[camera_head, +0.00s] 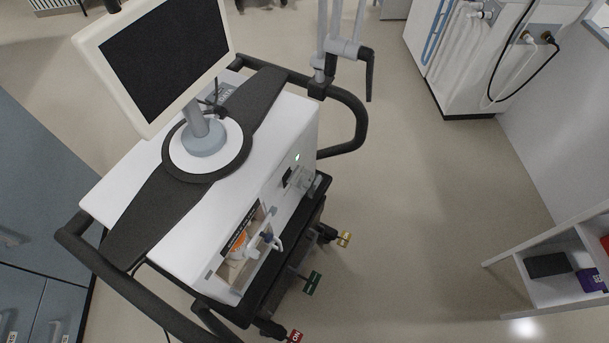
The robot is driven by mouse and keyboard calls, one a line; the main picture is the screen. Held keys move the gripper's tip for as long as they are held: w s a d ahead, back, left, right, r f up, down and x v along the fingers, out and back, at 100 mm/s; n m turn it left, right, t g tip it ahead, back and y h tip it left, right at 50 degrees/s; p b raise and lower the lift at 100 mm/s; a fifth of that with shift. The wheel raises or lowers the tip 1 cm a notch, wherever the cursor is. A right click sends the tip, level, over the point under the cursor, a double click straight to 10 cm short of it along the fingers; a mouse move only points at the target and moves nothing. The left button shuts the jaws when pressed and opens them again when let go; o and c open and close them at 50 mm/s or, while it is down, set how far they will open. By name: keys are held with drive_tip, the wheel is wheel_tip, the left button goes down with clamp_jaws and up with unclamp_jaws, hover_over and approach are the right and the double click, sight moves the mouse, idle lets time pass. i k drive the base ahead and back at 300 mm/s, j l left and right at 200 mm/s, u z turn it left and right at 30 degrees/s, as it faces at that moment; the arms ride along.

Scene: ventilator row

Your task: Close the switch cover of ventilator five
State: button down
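A ventilator (255,160) with a white body stands on a dark wheeled cart, its screen (160,57) tilted on top. No readable number shows on it, so I cannot tell whether it is ventilator five. On its right-hand side face, below a small green light (297,157), there is a small dark part (288,178), perhaps the switch. A greyish, partly clear flap (304,181) sticks out beside it and looks like the switch cover standing open, though it is small. My gripper is not in view.
An open recess with an orange-and-white part (240,245) lies lower on the same face. Black handle rails (350,115) surround the cart. Coloured tags (312,283) stick out low down. Floor (430,220) is clear to the right, up to a white shelf (560,250) and another machine (460,60).

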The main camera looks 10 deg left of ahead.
sight(316, 184)
drive_tip(key=k+j, duration=0.1)
drive_tip(key=j, duration=0.25)
drive_tip(key=k+j, duration=0.1)
drive_tip(key=j, duration=0.2)
drive_tip(key=k+j, duration=0.1)
drive_tip(key=j, duration=0.25)
drive_tip(key=k+j, duration=0.1)
drive_tip(key=j, duration=0.25)
drive_tip(key=z, duration=0.05)
